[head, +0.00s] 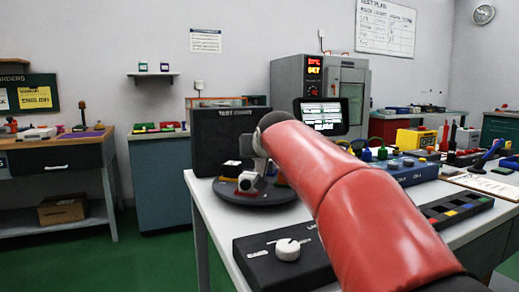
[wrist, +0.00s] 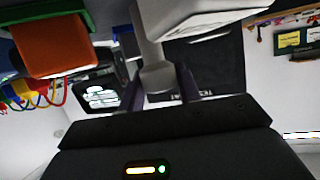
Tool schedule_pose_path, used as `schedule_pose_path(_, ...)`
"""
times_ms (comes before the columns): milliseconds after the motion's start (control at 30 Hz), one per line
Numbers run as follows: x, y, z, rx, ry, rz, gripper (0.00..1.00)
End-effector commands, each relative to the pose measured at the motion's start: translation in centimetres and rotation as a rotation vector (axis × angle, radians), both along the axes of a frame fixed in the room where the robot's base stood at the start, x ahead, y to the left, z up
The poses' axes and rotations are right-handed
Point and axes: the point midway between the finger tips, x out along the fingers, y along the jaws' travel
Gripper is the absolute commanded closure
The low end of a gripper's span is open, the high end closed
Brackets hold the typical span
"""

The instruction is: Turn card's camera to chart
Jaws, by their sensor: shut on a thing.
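A white camera (head: 247,181) with a dark lens sits above a red base (head: 243,207) on a round dark turntable (head: 262,195). Its lens faces toward the front in the head view, away from the dark panel. The dark panel (head: 218,150), with lettering that seems to read as a test chart, stands behind the turntable. The panel also shows in the wrist view (wrist: 222,65). My gripper (wrist: 158,92) is shut on the camera's pale stem (wrist: 150,50), with one finger on each side. In the head view my red arm partly hides this grip.
An orange block (wrist: 52,46) on a green board is close by in the wrist view. A black box with a white knob (head: 288,249) is at the table's front. A small screen (head: 321,116) and a blue device (head: 405,168) stand to the right.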

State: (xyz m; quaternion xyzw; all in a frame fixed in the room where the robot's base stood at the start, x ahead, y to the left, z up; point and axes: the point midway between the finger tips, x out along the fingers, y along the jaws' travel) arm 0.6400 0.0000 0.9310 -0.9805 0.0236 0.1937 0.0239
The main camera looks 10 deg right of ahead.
Motion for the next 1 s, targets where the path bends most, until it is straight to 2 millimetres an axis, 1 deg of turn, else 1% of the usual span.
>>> schedule_pose_path(67,-0.01,0.26,0.10,-0.001,-0.001,-0.034,1.00)
schedule_pose_path(567,0.03,0.22,-0.21,0.001,0.000,-0.286,1.00)
schedule_pose_path(1000,0.03,0.19,-0.10,0.004,0.001,-0.508,1.00)
